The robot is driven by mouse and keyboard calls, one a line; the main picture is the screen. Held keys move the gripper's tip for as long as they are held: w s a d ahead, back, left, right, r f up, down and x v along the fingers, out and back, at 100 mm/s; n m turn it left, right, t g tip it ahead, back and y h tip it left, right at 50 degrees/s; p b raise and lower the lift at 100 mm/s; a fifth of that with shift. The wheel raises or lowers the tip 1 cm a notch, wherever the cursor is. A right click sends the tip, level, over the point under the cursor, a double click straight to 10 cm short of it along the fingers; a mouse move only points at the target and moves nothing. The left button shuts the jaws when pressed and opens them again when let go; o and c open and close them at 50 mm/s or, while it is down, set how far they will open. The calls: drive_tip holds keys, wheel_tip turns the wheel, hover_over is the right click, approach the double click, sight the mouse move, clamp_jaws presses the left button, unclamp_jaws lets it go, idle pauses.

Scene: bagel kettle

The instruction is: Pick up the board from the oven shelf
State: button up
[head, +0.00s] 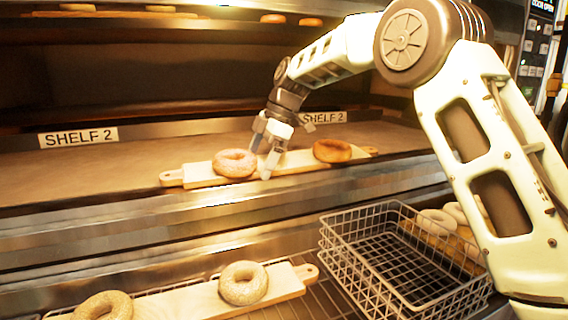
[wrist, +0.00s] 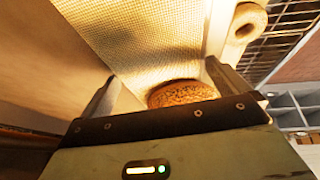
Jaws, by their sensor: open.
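The board (head: 203,173) is a pale, long wooden plank with a narrow handle at each end, lying on the oven shelf (head: 60,172). A pale bagel (head: 235,163) sits on its left part and a browner bagel (head: 332,151) on its right part. My gripper (head: 264,158) is open at the board's middle, between the two bagels. In the wrist view my gripper (wrist: 160,74) has its fingers spread, with a pale woven-textured surface, seemingly the board (wrist: 140,35), between and beyond them. A seeded bagel (wrist: 183,93) shows close to the jaws. Contact with the board cannot be told.
A wire basket (head: 345,250) stands at the lower right, its visible bottom empty. Another board (head: 285,280) with bagels lies at the lower left. More bagels are on the upper shelf and behind the basket. Shelf space left of the board is clear.

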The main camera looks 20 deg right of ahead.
drive_tip(key=c, duration=1)
drive_tip(key=shift+r, duration=0.1)
drive_tip(key=shift+c, duration=1)
